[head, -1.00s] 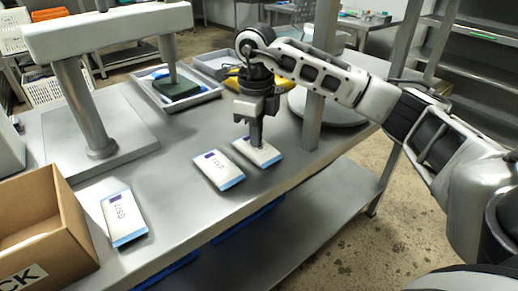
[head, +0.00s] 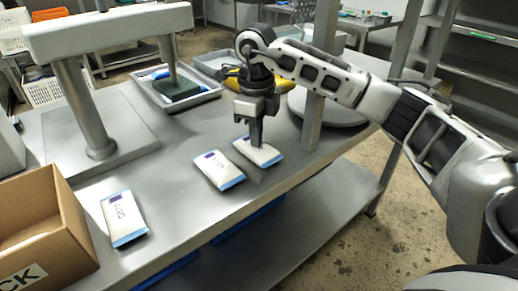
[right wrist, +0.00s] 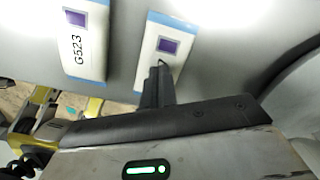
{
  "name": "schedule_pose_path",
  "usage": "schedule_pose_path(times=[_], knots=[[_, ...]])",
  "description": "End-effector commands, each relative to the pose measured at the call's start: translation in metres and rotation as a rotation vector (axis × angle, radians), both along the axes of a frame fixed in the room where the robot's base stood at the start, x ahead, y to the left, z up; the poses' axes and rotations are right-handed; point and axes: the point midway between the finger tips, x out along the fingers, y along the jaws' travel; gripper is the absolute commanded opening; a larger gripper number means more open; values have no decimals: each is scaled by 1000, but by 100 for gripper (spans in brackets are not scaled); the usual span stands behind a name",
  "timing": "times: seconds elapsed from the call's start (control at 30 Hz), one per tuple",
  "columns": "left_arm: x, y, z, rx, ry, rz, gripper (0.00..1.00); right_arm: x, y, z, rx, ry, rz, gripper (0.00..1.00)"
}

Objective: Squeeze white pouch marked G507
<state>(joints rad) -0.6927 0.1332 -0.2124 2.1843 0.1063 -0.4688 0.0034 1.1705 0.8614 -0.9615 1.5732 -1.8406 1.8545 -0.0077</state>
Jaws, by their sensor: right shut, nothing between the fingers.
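Three white pouches with blue ends lie flat on the steel table. My right gripper (head: 256,146) points straight down with its fingers closed over the far right pouch (head: 268,157). In the right wrist view its fingertips (right wrist: 158,66) are over that pouch (right wrist: 172,28), below a purple square; they cover any marking there. Whether they touch it I cannot tell. The middle pouch (head: 218,171) lies just left of it and reads G523 in the right wrist view (right wrist: 84,40). A third pouch (head: 123,218) lies nearer, by the box; its marking is too small to read surely. My left gripper is not in view.
An open cardboard box (head: 70,224) stands at the near left. A grey metal stand (head: 77,105) is behind it. Grey trays (head: 196,100) and a yellow-black tool (head: 236,80) lie at the back. A table post (head: 318,105) rises right of the gripper.

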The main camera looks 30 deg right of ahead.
Motion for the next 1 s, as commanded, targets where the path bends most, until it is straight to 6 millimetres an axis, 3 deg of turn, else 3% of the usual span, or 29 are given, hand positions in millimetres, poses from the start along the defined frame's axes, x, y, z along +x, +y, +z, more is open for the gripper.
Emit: schedule_pose_path(times=[0.03,0.37,0.53,1.0], knots=[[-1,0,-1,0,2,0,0,-3,2,-8,-1,17,5,0],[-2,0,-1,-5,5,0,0,-3,2,-8,-1,17,6,0],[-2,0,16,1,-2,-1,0,-2,2,10,-1,16,5,0],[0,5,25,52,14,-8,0,-1,0,52,-1,7,1,0]])
